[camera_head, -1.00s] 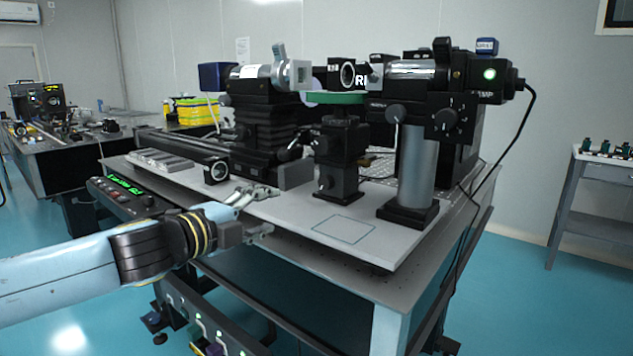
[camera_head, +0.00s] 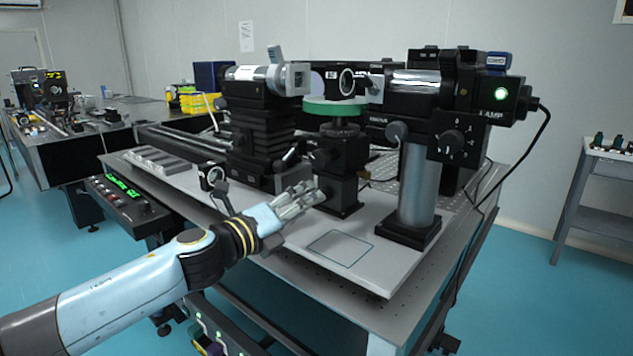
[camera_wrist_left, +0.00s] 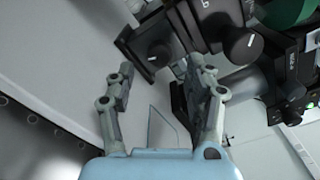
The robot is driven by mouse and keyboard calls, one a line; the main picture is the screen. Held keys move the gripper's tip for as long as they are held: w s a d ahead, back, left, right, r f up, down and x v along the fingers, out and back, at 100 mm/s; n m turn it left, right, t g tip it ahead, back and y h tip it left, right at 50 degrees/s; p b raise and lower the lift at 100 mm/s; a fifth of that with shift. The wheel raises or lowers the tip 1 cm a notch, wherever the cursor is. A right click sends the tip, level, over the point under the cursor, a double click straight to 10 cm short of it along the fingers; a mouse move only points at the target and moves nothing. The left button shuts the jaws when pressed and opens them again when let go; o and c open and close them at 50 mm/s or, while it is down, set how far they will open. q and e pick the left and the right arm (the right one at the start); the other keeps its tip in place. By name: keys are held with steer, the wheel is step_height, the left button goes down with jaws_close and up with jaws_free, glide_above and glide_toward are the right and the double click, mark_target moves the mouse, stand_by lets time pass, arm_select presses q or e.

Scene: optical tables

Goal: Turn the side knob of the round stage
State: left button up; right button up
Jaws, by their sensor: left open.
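The round stage has a green disc (camera_head: 335,108) on top of a black body (camera_head: 345,155), standing on the light plate. In the left wrist view the green disc (camera_wrist_left: 287,12) shows at the upper right. My left gripper (camera_head: 314,193) is open beside the lower part of the stage. In the head view the gripper partly hides the lower stage.
A thick grey post (camera_head: 418,185) with a lamp unit (camera_head: 498,97) stands right of the stage. A black stacked mount (camera_head: 262,145) stands left. A small lens holder (camera_head: 212,178) is near the arm. The outlined square (camera_head: 340,248) on the plate is empty.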

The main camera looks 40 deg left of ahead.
arm_select(q)
steer(key=w, duration=0.4)
steer(key=shift+w+d+p, duration=0.15)
steer(key=shift+w+p, duration=0.1)
steer(key=shift+p, duration=0.05)
steer(key=shift+f, duration=0.1)
arm_select(e)
steer(key=shift+w+r, duration=0.35)
steer(key=shift+r, duration=0.25)
arm_select(q)
steer(key=c, duration=0.4)
jaws_close()
steer(key=shift+n, duration=0.6)
steer(key=shift+o, duration=2)
jaws_free()
arm_select(e)
steer(key=shift+r, duration=0.1)
steer(key=shift+d, duration=0.1)
